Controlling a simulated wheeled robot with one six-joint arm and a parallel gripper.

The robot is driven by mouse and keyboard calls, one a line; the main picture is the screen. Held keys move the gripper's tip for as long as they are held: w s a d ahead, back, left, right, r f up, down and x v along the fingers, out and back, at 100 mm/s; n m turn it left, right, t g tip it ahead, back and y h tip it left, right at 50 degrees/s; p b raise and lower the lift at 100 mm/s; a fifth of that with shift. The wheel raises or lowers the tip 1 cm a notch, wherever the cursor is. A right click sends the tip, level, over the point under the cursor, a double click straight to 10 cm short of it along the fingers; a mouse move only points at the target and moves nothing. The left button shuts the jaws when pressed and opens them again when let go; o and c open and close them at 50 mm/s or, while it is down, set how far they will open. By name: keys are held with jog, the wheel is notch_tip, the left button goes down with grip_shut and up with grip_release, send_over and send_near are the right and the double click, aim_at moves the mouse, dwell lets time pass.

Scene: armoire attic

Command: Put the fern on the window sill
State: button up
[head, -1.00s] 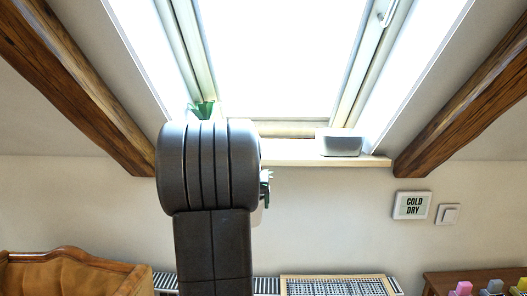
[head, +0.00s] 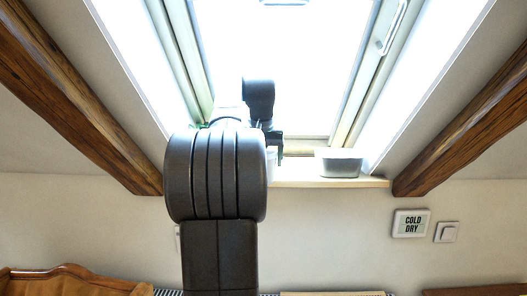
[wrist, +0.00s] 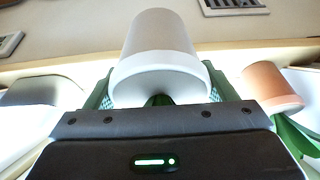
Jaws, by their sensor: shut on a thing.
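In the wrist view a white pot (wrist: 158,48) sits between the two green fingers of my gripper (wrist: 158,85), which is shut on it. The pot appears base-up in this view, with a little dark green at its mouth. The rest of its plant is hidden by the gripper body, so I cannot make out fern fronds. In the head view my gripper (head: 275,147) is at the window, over or close to the left part of the sill (head: 320,182). My arm hides most of the pot there. I cannot tell whether the pot touches the sill.
A grey-white container (head: 338,163) stands on the sill's right part. In the wrist view a terracotta pot (wrist: 272,86) with broad green leaves stands on the other side of the held pot. Sloping wooden beams (head: 80,95) flank the window.

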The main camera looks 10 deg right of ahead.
jog(key=w+p, duration=0.1)
jog(key=w, duration=0.2)
jog(key=w+d+p, duration=0.1)
jog(key=w, duration=0.1)
jog(key=w+p, duration=0.1)
jog(key=w, duration=0.2)
jog(key=shift+w+d+r, duration=0.15)
jog(key=shift+w+d, duration=0.2)
jog(key=shift+d, duration=0.05)
jog(key=w+p, duration=0.1)
jog(key=w, duration=0.2)
jog(key=shift+d+p, duration=0.3)
jog(key=shift+p, duration=0.05)
jog(key=shift+f, duration=0.55)
jog(key=shift+s+f, duration=0.15)
jog(key=shift+f, duration=0.1)
jog(key=shift+f, duration=0.1)
jog(key=o, duration=1.4)
